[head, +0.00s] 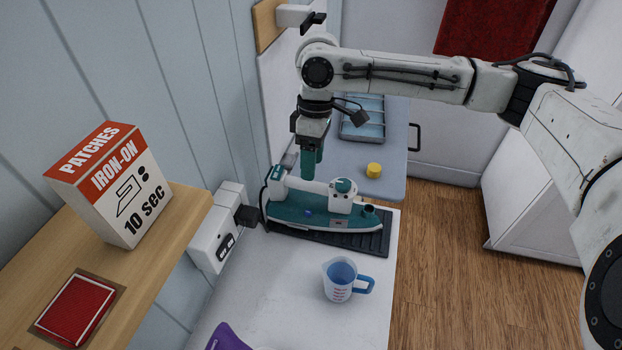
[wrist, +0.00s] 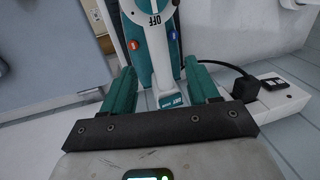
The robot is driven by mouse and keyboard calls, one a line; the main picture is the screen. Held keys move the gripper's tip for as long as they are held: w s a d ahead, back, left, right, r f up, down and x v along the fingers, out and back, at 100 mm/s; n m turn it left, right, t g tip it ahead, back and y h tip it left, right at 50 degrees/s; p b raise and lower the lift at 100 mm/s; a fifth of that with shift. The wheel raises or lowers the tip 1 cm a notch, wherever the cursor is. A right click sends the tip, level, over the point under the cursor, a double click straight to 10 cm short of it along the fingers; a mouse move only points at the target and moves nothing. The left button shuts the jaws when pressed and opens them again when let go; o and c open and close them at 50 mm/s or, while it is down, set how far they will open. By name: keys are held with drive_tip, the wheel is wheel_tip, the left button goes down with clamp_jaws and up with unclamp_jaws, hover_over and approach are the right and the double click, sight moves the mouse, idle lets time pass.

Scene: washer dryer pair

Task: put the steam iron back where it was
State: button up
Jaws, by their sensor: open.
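The steam iron (head: 325,212), teal and white, lies on a black ribbed mat (head: 372,237) on the white worktop. My gripper (head: 308,176) points down at the iron's white handle, near its left part. In the wrist view, the open teal fingers (wrist: 162,82) stand on either side of the handle (wrist: 160,45), with a gap on both sides. The handle bears an OFF mark, and orange and blue buttons show on the teal body. My fingers hide part of the handle in the head view.
A black plug (head: 246,216) sits in a white socket box (head: 215,238) left of the iron. A measuring jug (head: 340,281) stands in front; a yellow cylinder (head: 374,170) and grey tray (head: 364,120) are behind. A patches box (head: 118,190) stands on the wooden shelf (head: 150,262).

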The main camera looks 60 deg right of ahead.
drive_tip(key=r, duration=0.4)
drive_tip(key=shift+w+d+r, duration=0.15)
drive_tip(key=shift+d+r, duration=0.1)
drive_tip(key=shift+d, duration=0.15)
